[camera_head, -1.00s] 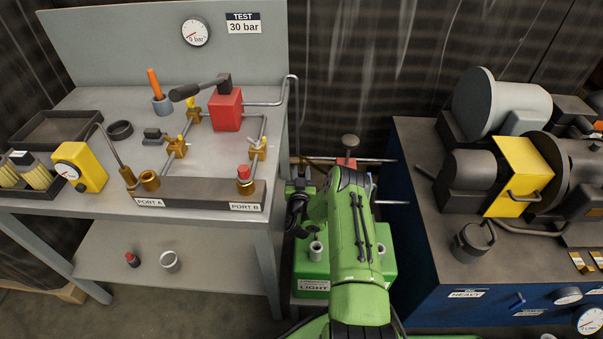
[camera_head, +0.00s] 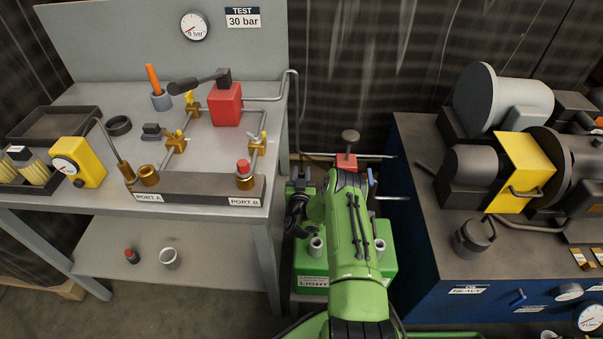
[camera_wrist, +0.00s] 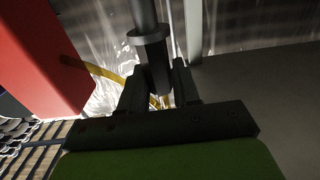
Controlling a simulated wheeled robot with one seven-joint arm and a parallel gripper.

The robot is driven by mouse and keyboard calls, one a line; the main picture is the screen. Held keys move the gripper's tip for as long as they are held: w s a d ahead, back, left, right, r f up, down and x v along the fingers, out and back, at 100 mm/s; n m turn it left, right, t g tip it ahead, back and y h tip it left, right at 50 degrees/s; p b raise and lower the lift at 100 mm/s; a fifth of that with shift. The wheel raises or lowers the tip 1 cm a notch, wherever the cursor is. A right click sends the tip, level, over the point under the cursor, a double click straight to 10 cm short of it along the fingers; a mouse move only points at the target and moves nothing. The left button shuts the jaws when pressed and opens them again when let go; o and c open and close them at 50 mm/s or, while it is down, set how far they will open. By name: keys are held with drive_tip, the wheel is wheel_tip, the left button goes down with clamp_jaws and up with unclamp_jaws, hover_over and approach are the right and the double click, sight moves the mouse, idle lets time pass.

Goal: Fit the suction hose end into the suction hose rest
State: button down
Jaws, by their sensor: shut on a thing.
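In the wrist view my gripper (camera_wrist: 158,90) is shut on a dark grey cylinder with a wide collar (camera_wrist: 151,38), which I take to be the suction hose end. Its lower tip is between the two fingers, and its shaft runs up out of the picture. I cannot tell which part is the suction hose rest.
A yellow hose (camera_wrist: 90,68) passes behind the fingers. The test bench (camera_head: 75,209) is left, the blue cabinet (camera_head: 420,240) close on the right.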

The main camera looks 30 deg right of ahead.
drive_tip(key=shift+f, duration=0.85)
drive_tip(key=c, duration=0.7)
unclamp_jaws()
drive_tip(key=shift+c, duration=0.2)
drive_tip(key=shift+f, duration=0.1)
drive_tip(key=p+v, duration=0.9)
drive_tip(key=v, duration=0.6)
drive_tip(key=shift+s+a, duration=0.25)
drive_tip(key=shift+s, duration=0.05)
